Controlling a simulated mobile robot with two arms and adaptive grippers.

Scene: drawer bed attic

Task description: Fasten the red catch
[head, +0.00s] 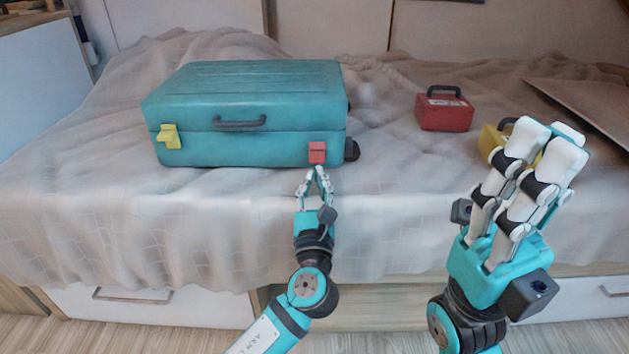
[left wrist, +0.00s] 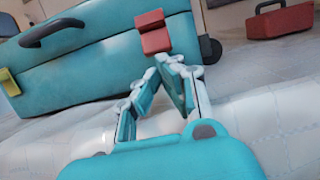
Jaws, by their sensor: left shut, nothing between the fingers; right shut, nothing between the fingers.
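The teal suitcase (head: 255,105) lies on the bed with its lid down. The red catch (head: 317,152) is on its front at the right end; it also shows in the left wrist view (left wrist: 153,32). In the left wrist view its upper and lower parts meet at an angle; I cannot tell whether it is latched. A yellow catch (head: 168,136) is at the front's left end. My left gripper (head: 318,170) is shut and empty, its fingertips just below and in front of the red catch. My right gripper (head: 556,138) is shut and empty, raised at the right, away from the suitcase.
A small red case (head: 444,110) with a dark handle stands right of the suitcase. A yellow case (head: 492,140) is partly hidden behind my right gripper. A flat brown panel (head: 590,108) lies at the far right. The blanket in front of the suitcase is clear.

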